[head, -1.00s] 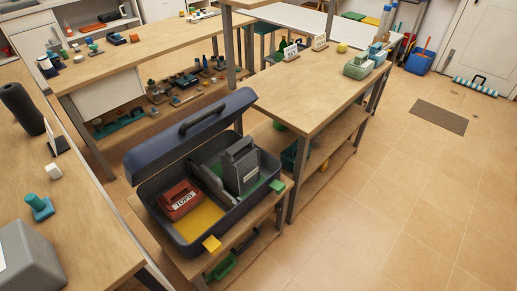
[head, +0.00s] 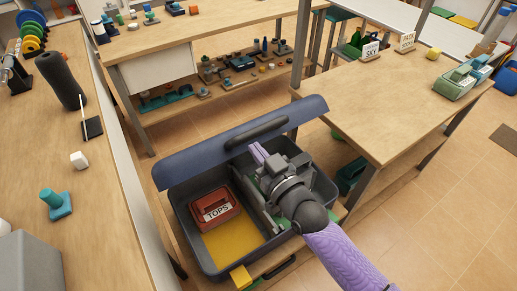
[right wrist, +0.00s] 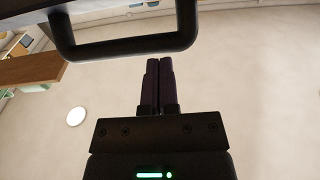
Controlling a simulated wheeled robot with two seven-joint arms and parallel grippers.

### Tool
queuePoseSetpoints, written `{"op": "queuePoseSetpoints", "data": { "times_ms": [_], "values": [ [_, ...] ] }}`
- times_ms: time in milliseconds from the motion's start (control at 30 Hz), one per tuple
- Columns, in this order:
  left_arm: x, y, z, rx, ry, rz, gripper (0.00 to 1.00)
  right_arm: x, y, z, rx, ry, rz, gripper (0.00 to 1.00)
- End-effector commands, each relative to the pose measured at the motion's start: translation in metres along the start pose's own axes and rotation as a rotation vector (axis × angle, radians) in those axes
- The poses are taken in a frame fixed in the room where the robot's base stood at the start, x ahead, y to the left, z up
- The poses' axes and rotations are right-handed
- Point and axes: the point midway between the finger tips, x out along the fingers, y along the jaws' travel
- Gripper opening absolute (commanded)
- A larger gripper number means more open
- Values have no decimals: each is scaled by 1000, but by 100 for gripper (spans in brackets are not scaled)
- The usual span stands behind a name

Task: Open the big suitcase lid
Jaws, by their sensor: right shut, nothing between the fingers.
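The big suitcase has a dark base (head: 190,236) on a low wooden bench and a blue lid (head: 180,172). The lid stands raised and tilted along the far side, and the inside shows. A dark handle (head: 257,132) is on the lid and also shows large in the right wrist view (right wrist: 125,46). My right gripper (head: 258,154) is over the open base, close to the lid just below the handle. Its purple fingers (right wrist: 159,72) are shut and empty, with the handle beyond their tips. Whether they touch the lid I cannot tell. My left gripper is not in view.
A red box marked TOPS (head: 213,208) sits in the base beside a yellow floor (head: 232,244). My right arm covers much of the right compartment. Wooden tables stand left (head: 115,205), behind (head: 190,35) and right (head: 385,115). Tiled floor (head: 440,215) is free at the right.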

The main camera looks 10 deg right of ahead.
Motion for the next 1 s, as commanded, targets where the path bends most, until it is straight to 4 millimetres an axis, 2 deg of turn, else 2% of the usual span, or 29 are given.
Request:
{"op": "queuePoseSetpoints", "data": {
  "times_ms": [133,500,667,867,1000],
  "values": [
    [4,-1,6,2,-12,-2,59,12,0,1,-1,-1,0,0],
    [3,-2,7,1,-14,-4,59,14,0,0,-1,-2,0,0],
    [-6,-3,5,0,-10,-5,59,23,0,-9,-1,-21,1,0],
    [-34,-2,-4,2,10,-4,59,59,0,-36,-1,-114,1,0],
    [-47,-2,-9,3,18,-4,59,100,0,-52,-2,-223,0,0]
  ]
}}
